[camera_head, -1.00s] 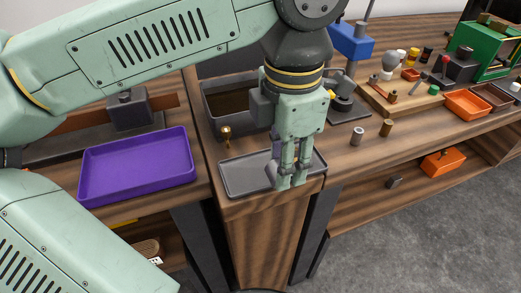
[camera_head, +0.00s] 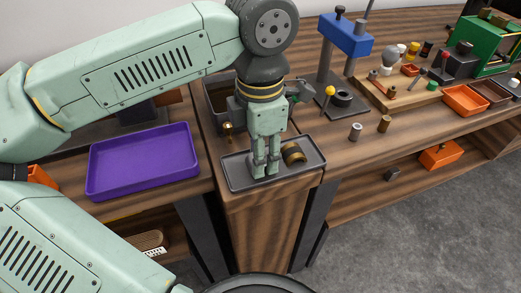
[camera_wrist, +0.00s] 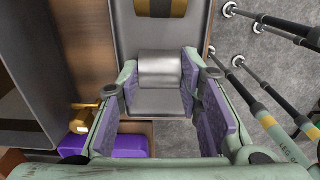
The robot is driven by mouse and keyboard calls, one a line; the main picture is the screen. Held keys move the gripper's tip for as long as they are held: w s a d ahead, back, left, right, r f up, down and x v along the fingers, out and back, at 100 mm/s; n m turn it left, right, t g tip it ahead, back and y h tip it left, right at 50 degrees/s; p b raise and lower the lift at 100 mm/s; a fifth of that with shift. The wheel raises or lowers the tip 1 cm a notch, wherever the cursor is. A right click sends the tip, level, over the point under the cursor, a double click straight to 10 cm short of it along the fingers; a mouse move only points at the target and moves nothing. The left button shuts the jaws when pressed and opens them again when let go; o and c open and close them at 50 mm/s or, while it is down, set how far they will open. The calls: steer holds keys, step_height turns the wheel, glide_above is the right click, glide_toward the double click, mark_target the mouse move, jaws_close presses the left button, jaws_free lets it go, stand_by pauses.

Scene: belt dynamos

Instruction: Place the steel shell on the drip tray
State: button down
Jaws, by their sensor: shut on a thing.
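The steel shell (camera_wrist: 160,70) is a short silver cylinder, seen in the wrist view between my fingertips. My gripper (camera_head: 265,169) points down over the drip tray and is shut on the shell. In the head view my fingers hide most or all of the shell. The drip tray (camera_head: 238,174) is a shallow dark grey tray at the front of the bench. It also shows beneath the shell in the wrist view (camera_wrist: 125,35). The shell is low over the tray; I cannot tell whether it touches the tray floor.
A brass-and-dark cylinder (camera_head: 293,154) lies in the tray, right of my fingers. A brass fitting (camera_head: 228,128) stands behind the tray's left end. A purple tray (camera_head: 145,162) is at left. Steel (camera_head: 355,132) and brown (camera_head: 384,124) cylinders stand at right.

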steer(key=c, duration=1.1)
jaws_free()
steer(key=shift+f, duration=0.1)
step_height(320, 180, up, 12)
steer(key=shift+r+b, duration=0.2)
steer(key=shift+b, duration=0.35)
